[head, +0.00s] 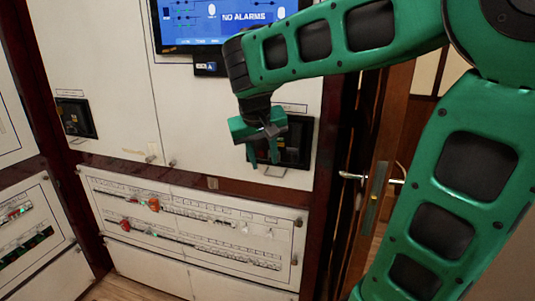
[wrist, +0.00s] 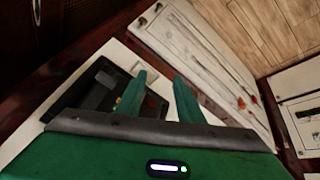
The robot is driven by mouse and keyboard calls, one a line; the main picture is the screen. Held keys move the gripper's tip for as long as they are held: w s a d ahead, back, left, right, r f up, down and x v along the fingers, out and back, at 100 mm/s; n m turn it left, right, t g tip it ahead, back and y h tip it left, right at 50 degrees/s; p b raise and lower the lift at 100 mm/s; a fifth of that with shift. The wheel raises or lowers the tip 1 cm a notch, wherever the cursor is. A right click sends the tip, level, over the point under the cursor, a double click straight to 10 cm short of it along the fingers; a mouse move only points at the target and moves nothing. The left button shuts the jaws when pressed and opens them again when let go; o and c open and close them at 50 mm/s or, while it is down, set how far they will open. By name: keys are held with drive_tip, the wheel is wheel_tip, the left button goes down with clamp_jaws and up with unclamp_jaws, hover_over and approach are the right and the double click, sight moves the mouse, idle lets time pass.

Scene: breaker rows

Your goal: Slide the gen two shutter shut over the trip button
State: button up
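My gripper (head: 263,160) is open in front of a dark recessed panel (head: 296,140) on the right white cabinet door. In the wrist view the two green fingers of my gripper (wrist: 160,76) are apart, with nothing between them. The dark panel (wrist: 98,88) lies behind and left of the fingers there, and they cover part of it. A small yellow mark shows beside the left finger. I cannot read any label, so I cannot tell which part is the gen two shutter or the trip button, nor whether the shutter is open.
A second dark panel (head: 76,118) sits on the left cabinet door. A blue screen (head: 215,22) reading "NO ALARMS" is above. Below is a white breaker panel (head: 180,215) with rows of breakers and red-orange parts. A wooden door with a metal handle (head: 375,179) stands at right.

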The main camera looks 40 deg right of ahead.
drive_tip(key=w+d+r+m+g, duration=0.2)
drive_tip(key=w+r+m, duration=0.1)
drive_tip(key=r+m, duration=0.3)
drive_tip(key=x, duration=0.8)
drive_tip(key=shift+w+d+h, duration=0.3)
drive_tip(key=shift+w+d, duration=0.05)
drive_tip(key=shift+d, duration=0.1)
drive_tip(key=shift+f, duration=0.1)
